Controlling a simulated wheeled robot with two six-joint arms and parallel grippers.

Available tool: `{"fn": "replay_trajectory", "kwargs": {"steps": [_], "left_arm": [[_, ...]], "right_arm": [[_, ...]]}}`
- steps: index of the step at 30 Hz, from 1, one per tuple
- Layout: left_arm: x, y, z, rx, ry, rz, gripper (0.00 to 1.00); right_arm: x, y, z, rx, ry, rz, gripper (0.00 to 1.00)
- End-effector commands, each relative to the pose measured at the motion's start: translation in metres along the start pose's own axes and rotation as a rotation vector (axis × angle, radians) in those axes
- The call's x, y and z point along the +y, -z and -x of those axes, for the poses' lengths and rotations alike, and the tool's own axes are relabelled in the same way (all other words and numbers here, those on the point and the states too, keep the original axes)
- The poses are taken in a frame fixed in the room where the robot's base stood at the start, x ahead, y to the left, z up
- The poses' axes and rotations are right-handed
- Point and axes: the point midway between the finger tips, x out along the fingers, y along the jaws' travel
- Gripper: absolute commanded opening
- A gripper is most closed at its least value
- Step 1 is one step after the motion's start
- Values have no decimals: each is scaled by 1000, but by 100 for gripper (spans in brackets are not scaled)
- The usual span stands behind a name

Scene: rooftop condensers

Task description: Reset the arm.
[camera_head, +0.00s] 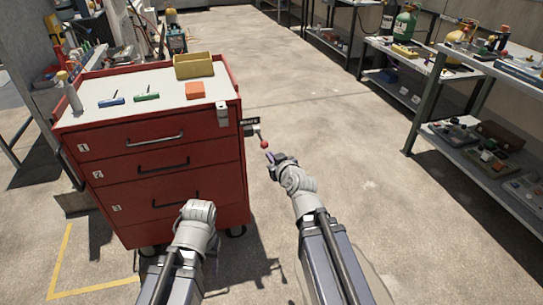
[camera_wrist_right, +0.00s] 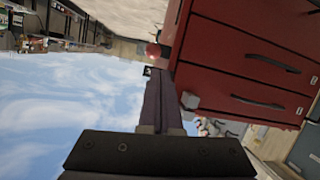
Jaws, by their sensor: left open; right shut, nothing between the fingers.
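My right gripper (camera_head: 268,155) is just off the right side of the red cabinet (camera_head: 170,167), close below a red knob (camera_head: 265,144) on a short lever by a dark label plate. In the right wrist view, my right gripper's fingers (camera_wrist_right: 160,95) are shut together with nothing between them. The red knob (camera_wrist_right: 153,50) shows just beyond their tips; I cannot tell whether they touch. My left gripper (camera_head: 197,210) is low in front of the cabinet's drawers, open, its fingers mostly hidden behind the wrist.
The cabinet top (camera_head: 115,82) carries a yellow bin (camera_head: 193,66), an orange block (camera_head: 195,90), blue and green tools and a bottle (camera_head: 69,93). Loaded metal shelving (camera_head: 440,95) stands at right. The concrete floor (camera_head: 360,165) between is clear.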

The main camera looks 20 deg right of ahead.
Motion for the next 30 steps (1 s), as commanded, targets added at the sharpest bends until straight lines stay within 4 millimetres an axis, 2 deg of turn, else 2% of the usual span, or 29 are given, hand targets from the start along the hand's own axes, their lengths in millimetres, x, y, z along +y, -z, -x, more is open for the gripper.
{"fn": "replay_trajectory", "kwargs": {"steps": [5, 7, 10, 13, 15, 19, 24, 30], "left_arm": [[0, 0, 0, 0, 0, 0, 50], [0, 0, 0, 0, 0, 0, 50], [0, 0, 0, 0, 0, 0, 50], [0, 0, 0, 0, 0, 0, 50], [0, 0, 0, 0, 0, 0, 50], [0, 0, 0, 0, 0, 0, 50], [0, 0, 0, 0, 0, 0, 50], [0, 0, 0, 0, 0, 0, 50]], "right_arm": [[-2, -1, 0, -4, 5, 0, 0], [-12, -5, -1, -30, 30, 2, 0], [-48, -24, 0, -132, 117, 7, 0], [-100, -60, 12, -325, 233, 20, 0], [-132, -89, 29, -487, 292, 33, 0], [-166, -133, 67, -763, 324, 63, 0], [-181, -166, 115, -1034, 278, 105, 0], [-182, -186, 166, -1280, 158, 155, 0]]}}
